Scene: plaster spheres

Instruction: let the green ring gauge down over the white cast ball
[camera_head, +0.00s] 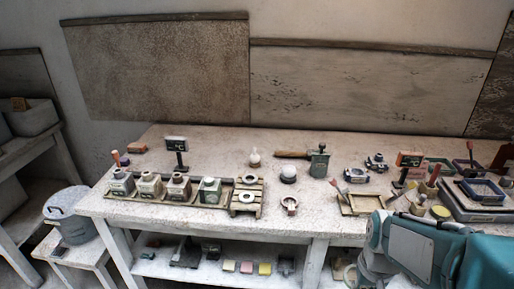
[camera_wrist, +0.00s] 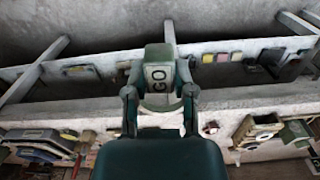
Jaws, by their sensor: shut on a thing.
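In the wrist view my gripper (camera_wrist: 160,92) is shut on the green ring gauge (camera_wrist: 159,76), with one finger on each side. A pale plate on the gauge reads "GO". The gauge's opening cannot be made out clearly. In the head view a white cast ball (camera_head: 289,171) rests in a dark, low holder near the middle of the bench. A smaller white rounded piece (camera_head: 254,156) stands behind it to the left. My arm is at the lower right, apart from the ball; the gripper's fingers and gauge are not clear there. I cannot find the ball in the wrist view.
A pinkish ring-shaped piece (camera_head: 289,204) lies in front of the ball. A wooden slatted stand (camera_head: 244,202) and a row of bottles (camera_head: 180,187) are at left. The bench's front edge (camera_head: 300,226) lies before them.

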